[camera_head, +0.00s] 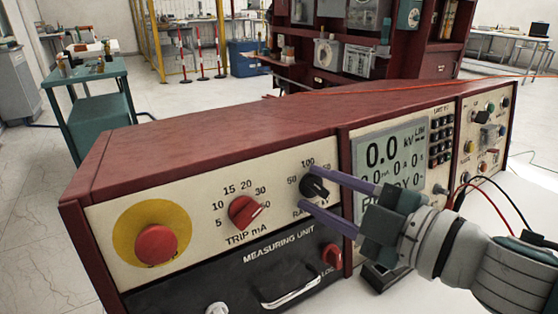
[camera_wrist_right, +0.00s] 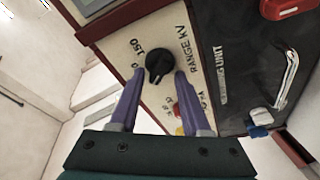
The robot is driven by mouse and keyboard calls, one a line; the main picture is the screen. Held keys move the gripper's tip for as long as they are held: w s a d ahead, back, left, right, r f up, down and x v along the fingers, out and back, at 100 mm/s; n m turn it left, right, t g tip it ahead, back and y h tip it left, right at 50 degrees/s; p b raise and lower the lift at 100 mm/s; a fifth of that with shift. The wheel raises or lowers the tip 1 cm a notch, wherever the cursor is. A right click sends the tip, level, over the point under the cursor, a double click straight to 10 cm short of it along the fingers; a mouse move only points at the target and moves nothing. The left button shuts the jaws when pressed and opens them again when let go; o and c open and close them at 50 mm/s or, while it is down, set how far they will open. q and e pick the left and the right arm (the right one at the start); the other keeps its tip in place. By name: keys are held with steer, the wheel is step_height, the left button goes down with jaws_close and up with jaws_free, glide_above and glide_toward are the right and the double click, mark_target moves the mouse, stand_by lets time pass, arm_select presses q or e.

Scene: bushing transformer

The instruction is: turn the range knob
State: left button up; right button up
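The black range knob (camera_head: 316,188) sits on the cream front panel of a long red-framed measuring unit, right of the red trip knob (camera_head: 244,211). Numbers 50 and 100 are printed around it; its lower label is partly covered. My right gripper (camera_head: 311,190) reaches in from the right with two purple fingers parted, one above and one below the knob. In the right wrist view the range knob (camera_wrist_right: 158,66) lies between and just beyond the fingertips (camera_wrist_right: 159,75). Small gaps seem to show beside it; contact cannot be told. My left gripper is out of view.
A red stop button (camera_head: 156,245) on a yellow disc is at the panel's left. A lit display (camera_head: 390,160) stands right of the range knob. Below is a dark drawer with a silver handle (camera_head: 290,291). Red and black cables (camera_head: 484,190) hang at the right.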

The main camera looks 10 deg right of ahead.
steer(key=shift+s+r, duration=0.1)
steer(key=shift+s, duration=0.2)
steer(key=v, duration=0.9)
steer(key=shift+d+p, duration=0.25)
steer(key=shift+p, duration=0.1)
steer(key=shift+s, duration=0.1)
